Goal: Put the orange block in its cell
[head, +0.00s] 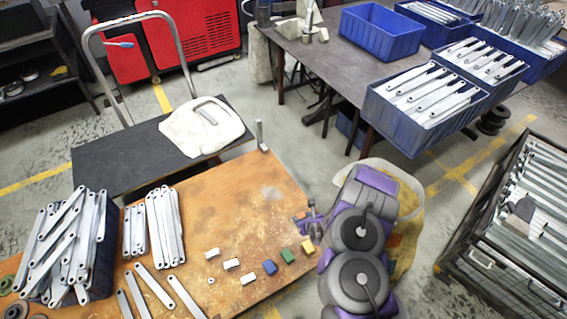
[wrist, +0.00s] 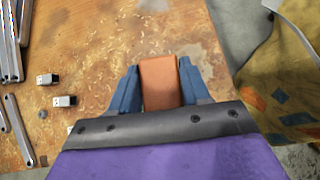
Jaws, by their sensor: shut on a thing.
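The orange block (wrist: 160,82) sits between the blue fingers of my gripper (wrist: 158,84) in the wrist view, with a finger against each side. My gripper (head: 310,217) is shut on it near the right edge of the wooden tabletop in the head view. I cannot make out the block clearly there, nor tell its height above the wood. A yellow block (head: 308,245), a green block (head: 287,255) and a blue block (head: 270,267) lie in a slanting row just below my gripper. I cannot make out which spot is the orange block's cell.
Small white pieces (head: 231,264) lie left of the coloured blocks. Metal brackets (head: 165,226) and a full bracket bin (head: 97,262) occupy the tabletop's left. The wooden tabletop (head: 240,215) is clear in the middle. A short metal post (head: 260,137) stands at its far corner.

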